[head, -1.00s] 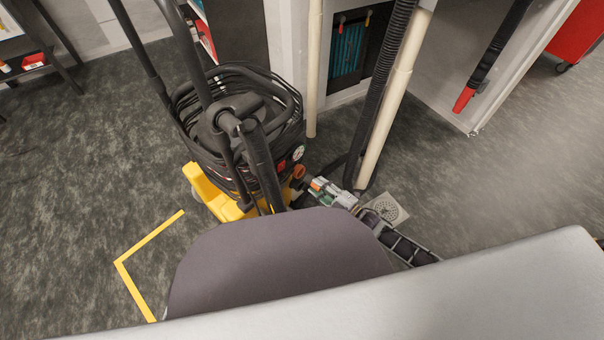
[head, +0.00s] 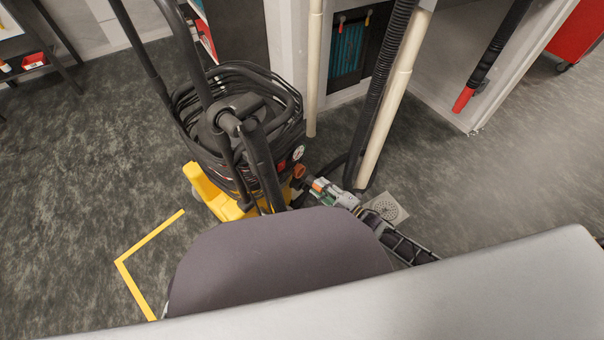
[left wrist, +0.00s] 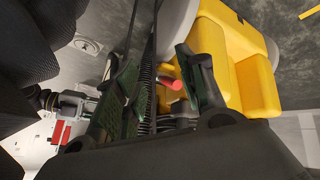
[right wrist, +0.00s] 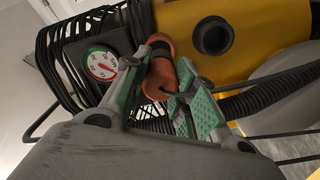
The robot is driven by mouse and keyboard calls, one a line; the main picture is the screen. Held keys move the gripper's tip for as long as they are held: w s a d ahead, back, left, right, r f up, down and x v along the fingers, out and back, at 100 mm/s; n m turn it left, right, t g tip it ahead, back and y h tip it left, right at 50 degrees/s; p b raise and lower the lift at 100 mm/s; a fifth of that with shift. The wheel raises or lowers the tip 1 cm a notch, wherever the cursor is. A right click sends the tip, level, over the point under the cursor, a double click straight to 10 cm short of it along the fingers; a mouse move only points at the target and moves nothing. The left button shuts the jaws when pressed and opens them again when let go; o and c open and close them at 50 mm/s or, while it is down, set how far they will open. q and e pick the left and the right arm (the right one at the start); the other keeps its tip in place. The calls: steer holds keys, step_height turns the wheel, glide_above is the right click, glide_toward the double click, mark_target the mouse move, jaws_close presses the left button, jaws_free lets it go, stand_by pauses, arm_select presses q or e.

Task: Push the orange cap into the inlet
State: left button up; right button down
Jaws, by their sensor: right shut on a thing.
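The orange cap (right wrist: 159,78) is between the fingertips of my right gripper (right wrist: 168,84) in the right wrist view, and the jaws are shut on it. The inlet (right wrist: 212,36) is a black ring with a dark opening on the yellow body, to the right of the cap and apart from it in the picture. In the head view the cap (head: 299,171) shows at the tip of my right gripper (head: 317,186), beside the machine. My left gripper (left wrist: 158,62) is open in the left wrist view, with a gap between its fingers; the head view hides it.
The machine has a yellow base (head: 212,192), coiled black hose or cable (head: 262,85) and a round gauge (right wrist: 103,64). A ribbed hose (head: 392,60) and cream pipe (head: 392,95) stand to the right. A floor drain (head: 388,208) lies near my right arm.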

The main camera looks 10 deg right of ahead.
steer(key=shift+f+b, duration=1.05)
steer(key=shift+f, duration=0.3)
arm_select(q)
step_height(320, 180, down, 7)
steer(key=b, duration=0.5)
steer(key=shift+w+d+f+t+h, duration=0.15)
steer(key=shift+w+d+t+h, duration=0.15)
steer(key=shift+d+h, duration=0.15)
arm_select(e)
step_height(320, 180, down, 7)
steer(key=shift+w+a, duration=0.15)
steer(key=shift+w, duration=0.05)
stand_by(0.3)
arm_select(q)
steer(key=shift+r, duration=0.3)
arm_select(e)
steer(key=shift+r, duration=0.1)
stand_by(1.7)
arm_select(q)
steer(key=shift+f+b, duration=0.4)
steer(key=shift+f, duration=0.05)
arm_select(e)
steer(key=shift+x, duration=1.55)
stand_by(0.4)
